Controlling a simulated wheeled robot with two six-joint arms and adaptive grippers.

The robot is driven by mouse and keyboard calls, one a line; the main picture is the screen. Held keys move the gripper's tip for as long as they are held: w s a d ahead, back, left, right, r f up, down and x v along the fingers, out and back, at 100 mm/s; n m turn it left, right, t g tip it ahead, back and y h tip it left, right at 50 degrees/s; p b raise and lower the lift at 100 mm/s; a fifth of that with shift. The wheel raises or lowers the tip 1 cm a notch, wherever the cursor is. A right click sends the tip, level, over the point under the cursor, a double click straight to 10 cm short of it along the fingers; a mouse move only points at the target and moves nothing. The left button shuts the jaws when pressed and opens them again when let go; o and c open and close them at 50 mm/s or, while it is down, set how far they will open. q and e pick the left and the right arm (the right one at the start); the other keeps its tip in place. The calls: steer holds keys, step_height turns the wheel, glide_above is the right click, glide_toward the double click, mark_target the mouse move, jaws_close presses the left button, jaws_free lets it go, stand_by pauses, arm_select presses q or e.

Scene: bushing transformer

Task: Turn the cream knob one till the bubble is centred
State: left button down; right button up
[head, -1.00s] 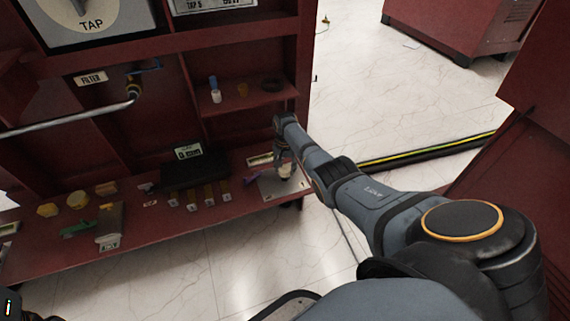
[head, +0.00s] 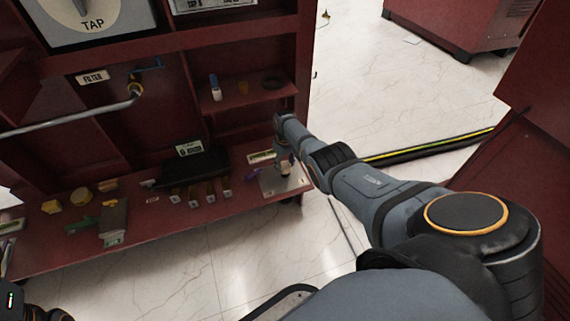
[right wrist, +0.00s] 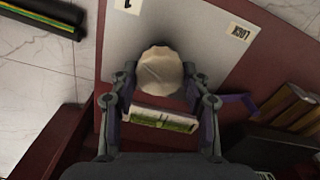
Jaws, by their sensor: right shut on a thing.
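The cream knob (right wrist: 160,70) is round with a scalloped edge and sits on a pale plate (right wrist: 222,60). My right gripper (right wrist: 161,88) is shut on the knob, one finger at each side of it. In the head view the knob (head: 286,168) shows small under my right gripper (head: 285,160), at the shelf's right end. The level vial (right wrist: 160,120), green in a pale frame, lies beside the plate. Its bubble is too small and blurred to place. My left gripper is not in view; only a dark part of my left arm shows at the lower left.
A black box (head: 195,166) and several brown blocks with pale tags stand left of the plate. Yellow knobs (head: 80,196) and a grey-green block (head: 113,222) lie further left. A small shelf (head: 250,95) is above. A black-yellow cable (head: 430,146) crosses the floor at right.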

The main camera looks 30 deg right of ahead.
mark_target(285, 165)
steer(key=shift+n, duration=1.5)
steer(key=o, duration=1.2)
steer(key=shift+c, duration=0.2)
step_height(285, 165, up, 12)
